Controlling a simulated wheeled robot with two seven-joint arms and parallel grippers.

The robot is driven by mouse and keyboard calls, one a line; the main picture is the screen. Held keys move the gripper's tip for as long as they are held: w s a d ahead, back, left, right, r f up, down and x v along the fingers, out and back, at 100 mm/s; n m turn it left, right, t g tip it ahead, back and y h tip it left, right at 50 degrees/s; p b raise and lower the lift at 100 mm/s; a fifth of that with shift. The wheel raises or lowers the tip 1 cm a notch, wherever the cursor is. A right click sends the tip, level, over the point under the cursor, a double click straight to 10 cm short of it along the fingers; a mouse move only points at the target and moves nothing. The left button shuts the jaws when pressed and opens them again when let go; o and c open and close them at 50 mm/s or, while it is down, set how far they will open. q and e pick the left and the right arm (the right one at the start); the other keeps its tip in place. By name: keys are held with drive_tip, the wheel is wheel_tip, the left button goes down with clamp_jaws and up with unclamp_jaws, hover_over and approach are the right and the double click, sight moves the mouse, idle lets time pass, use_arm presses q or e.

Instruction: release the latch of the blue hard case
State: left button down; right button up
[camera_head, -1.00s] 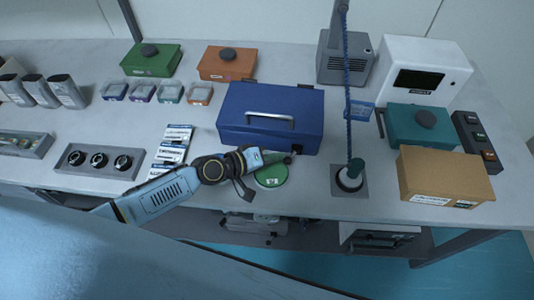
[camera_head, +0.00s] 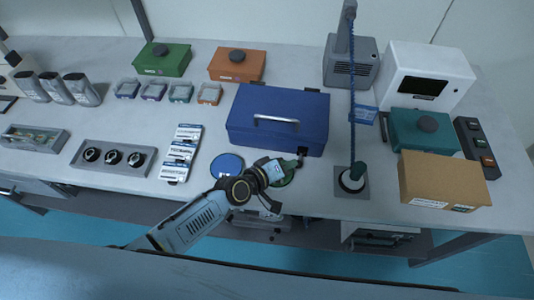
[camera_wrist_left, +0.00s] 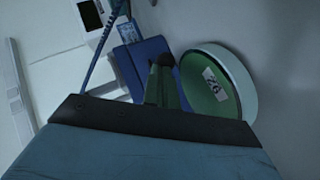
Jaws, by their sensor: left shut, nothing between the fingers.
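The blue hard case (camera_head: 255,133) stands closed on the table, with a silver handle (camera_head: 276,120) on it. A small dark latch (camera_head: 304,150) sits low at the right of its front face; I cannot tell its exact position. My left gripper (camera_head: 299,160) is shut and empty, its tips just in front of the latch; I cannot tell whether they touch it. In the left wrist view the shut green fingers (camera_wrist_left: 163,65) point at the blue case (camera_wrist_left: 146,54) and cover part of it. The latch is not clear there. My right gripper is not in view.
A green disc (camera_head: 286,177) lies below my left gripper, partly hidden; it shows in the wrist view (camera_wrist_left: 208,92). A blue disc (camera_head: 227,165) lies left of it. A blue cord (camera_head: 351,100) hangs right of the case. A cardboard box (camera_head: 440,180) stands further right.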

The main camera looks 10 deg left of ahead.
use_arm(q)
drive_tip(key=shift+s+d, duration=0.15)
drive_tip(key=shift+d, duration=0.3)
drive_tip(key=shift+s+d, duration=0.3)
drive_tip(key=shift+d, duration=0.5)
drive_tip(key=shift+a, duration=0.1)
drive_tip(key=shift+w+a, duration=0.1)
drive_tip(key=shift+w, duration=0.05)
drive_tip(key=shift+w+a+b, duration=0.4)
drive_tip(key=shift+w+b, duration=0.05)
drive_tip(key=shift+w, duration=0.15)
